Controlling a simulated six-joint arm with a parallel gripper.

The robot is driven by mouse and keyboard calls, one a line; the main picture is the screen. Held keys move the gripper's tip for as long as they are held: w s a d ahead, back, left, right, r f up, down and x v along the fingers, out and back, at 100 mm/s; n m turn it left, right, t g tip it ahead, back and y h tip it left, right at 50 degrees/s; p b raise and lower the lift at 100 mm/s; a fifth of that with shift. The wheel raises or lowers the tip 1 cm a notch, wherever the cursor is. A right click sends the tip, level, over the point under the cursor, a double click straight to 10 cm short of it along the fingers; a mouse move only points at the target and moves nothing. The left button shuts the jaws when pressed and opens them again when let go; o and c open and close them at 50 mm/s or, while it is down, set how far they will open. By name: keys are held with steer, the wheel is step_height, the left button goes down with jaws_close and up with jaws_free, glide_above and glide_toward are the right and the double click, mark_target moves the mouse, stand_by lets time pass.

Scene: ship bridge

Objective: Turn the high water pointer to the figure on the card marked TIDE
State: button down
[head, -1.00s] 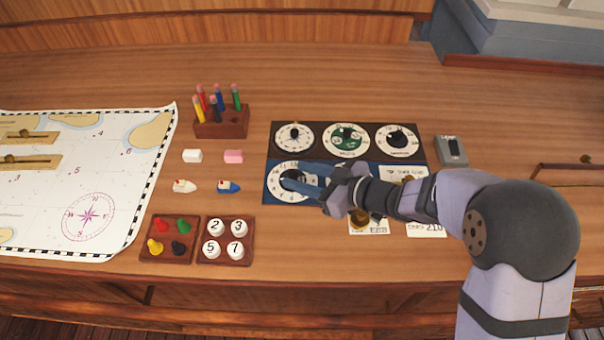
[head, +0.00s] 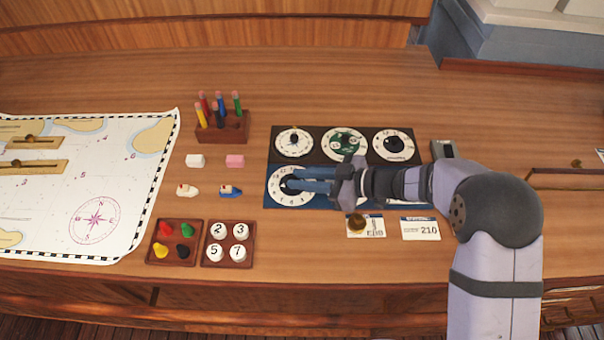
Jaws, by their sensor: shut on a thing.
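My gripper (head: 294,185) is shut on the dark pointer knob (head: 287,184) of the white dial (head: 283,199) at the left of the blue panel. The fingers come in from the right and cover much of the dial, so the pointer's reading cannot be told. I cannot read the dial's name. A card with 210 (head: 420,229) lies in front of the panel. Another card (head: 376,227) lies left of it, partly under a brass round thing (head: 357,224). I cannot read TIDE on either card. My arm hides the right part of the blue panel.
A dark panel with three dials (head: 344,143) lies behind the blue one. A grey box (head: 443,150) stands right of it. Pencils in a wooden holder (head: 238,134), small blocks, toy boats, two trays (head: 228,262) and a chart (head: 128,183) lie to the left.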

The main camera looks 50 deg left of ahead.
steer(key=shift+w+a+n+g+h, duration=0.15)
steer(key=shift+n+g+h, duration=0.2)
steer(key=shift+n+g, duration=0.35)
steer(key=shift+w+a+n+g+h, duration=0.15)
steer(key=shift+n+g+h, duration=0.2)
steer(key=shift+n+g, duration=0.3)
steer(key=shift+r+n+g+h, duration=0.1)
steer(key=shift+n+g+h, duration=0.15)
steer(key=shift+g+h, duration=0.1)
steer(key=c, duration=1.6)
jaws_free()
steer(key=b+v, duration=0.2)
steer(key=v, duration=0.4)
steer(key=shift+w+d+b, duration=0.15)
steer(key=shift+b, duration=0.25)
steer(key=shift+w+d+r, duration=0.25)
steer(key=shift+w+d, duration=0.05)
steer(key=shift+d, duration=0.1)
